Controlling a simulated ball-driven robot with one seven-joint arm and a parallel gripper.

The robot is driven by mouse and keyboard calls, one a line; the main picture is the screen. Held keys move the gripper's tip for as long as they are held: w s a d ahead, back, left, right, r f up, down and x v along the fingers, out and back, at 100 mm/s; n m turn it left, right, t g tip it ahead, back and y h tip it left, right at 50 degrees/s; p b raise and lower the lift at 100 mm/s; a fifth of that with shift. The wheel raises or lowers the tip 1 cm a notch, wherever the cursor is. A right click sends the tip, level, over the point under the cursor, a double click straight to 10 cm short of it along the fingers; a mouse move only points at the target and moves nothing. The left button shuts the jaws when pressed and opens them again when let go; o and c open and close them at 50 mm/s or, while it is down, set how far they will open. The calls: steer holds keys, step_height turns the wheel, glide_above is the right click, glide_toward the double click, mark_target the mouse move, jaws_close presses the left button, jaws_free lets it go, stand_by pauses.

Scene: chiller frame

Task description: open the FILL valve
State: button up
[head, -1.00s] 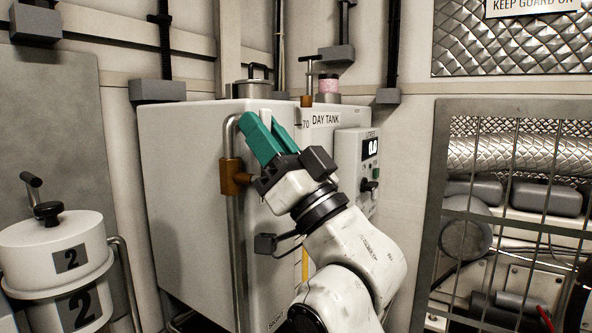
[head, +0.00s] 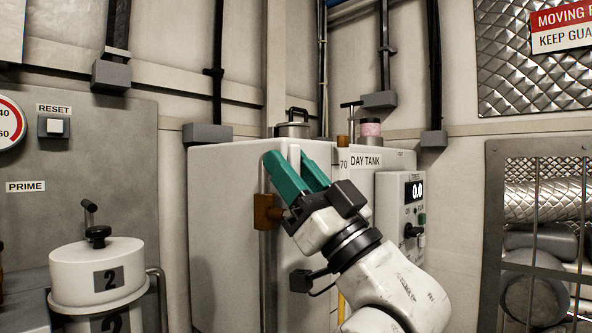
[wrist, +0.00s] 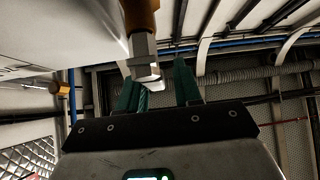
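No FILL label is readable. A brown valve body (head: 265,211) sits on the pipe at the left front of the day tank (head: 225,235). A second brown fitting (head: 343,141) with a T-handle stands near the tank top. My gripper (head: 290,162) has two teal fingers, apart, pointing up and left, just above and right of the brown valve body. In the wrist view, a brown part (wrist: 140,14) with a grey metal piece (wrist: 145,62) reaches down toward the gap between the fingers. I cannot tell whether they touch it. A pale strip shows between the fingers in the head view.
A control box with a 0.0 display (head: 415,191) is on the tank's right face. A white canister marked 2 (head: 97,275) stands at the left. A barred guard (head: 495,220) is at the right. A lidded cap (head: 292,128) sits on the tank.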

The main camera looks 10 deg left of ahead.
steer(key=shift+o, duration=1.3)
steer(key=shift+a, duration=0.25)
steer(key=shift+d, duration=0.15)
steer(key=shift+s+d+f, duration=0.1)
steer(key=shift+d+f, duration=0.1)
steer(key=v, duration=1)
steer(key=shift+s, duration=0.15)
